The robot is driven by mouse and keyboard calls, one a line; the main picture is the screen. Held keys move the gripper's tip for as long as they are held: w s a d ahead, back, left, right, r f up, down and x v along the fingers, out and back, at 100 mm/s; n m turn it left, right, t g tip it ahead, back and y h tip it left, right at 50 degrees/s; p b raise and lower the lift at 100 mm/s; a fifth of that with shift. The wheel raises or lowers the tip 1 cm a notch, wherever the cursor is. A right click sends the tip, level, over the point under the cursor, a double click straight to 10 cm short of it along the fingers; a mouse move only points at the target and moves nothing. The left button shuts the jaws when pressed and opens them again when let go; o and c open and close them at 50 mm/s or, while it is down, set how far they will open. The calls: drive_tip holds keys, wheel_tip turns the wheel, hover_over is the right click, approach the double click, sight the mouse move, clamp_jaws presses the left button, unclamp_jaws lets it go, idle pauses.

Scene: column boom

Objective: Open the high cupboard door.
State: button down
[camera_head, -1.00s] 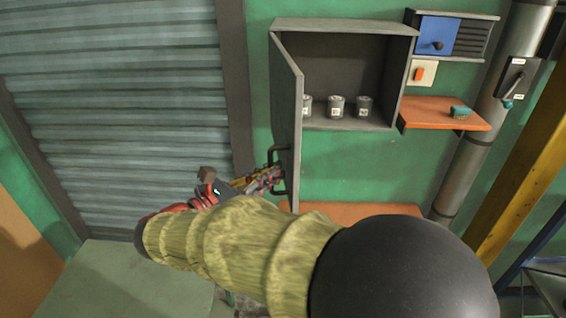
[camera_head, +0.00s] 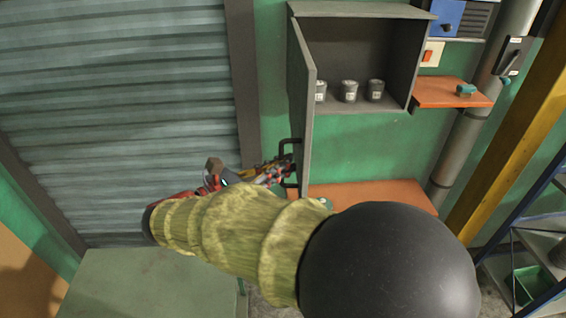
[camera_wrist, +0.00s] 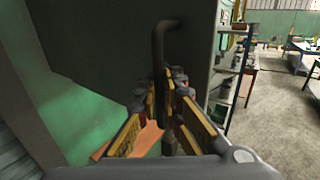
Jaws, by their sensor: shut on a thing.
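The high cupboard (camera_head: 361,9) is grey and hangs on the green wall. Its door (camera_head: 301,95) stands swung wide open to the left, seen nearly edge-on, and the inside shows. Several small grey cans (camera_head: 349,91) stand on the cupboard floor. The dark bar handle (camera_head: 285,160) is on the door's outer face near its lower edge. My gripper (camera_head: 284,168) is shut on this handle. In the wrist view the handle (camera_wrist: 159,50) runs down between the yellow-sided fingers (camera_wrist: 165,95). My sleeved arm hides part of what lies below.
An orange shelf (camera_head: 436,93) with a small teal object (camera_head: 465,90) is right of the cupboard. A grey pipe (camera_head: 462,150) and a yellow post (camera_head: 510,130) stand further right. An orange surface (camera_head: 375,194) lies below the cupboard. A grey-green top (camera_head: 140,285) is at lower left.

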drive_tip(key=shift+f, duration=0.1)
drive_tip(key=c, duration=2)
unclamp_jaws()
drive_tip(key=shift+s, duration=0.1)
drive_tip(key=v, duration=1.2)
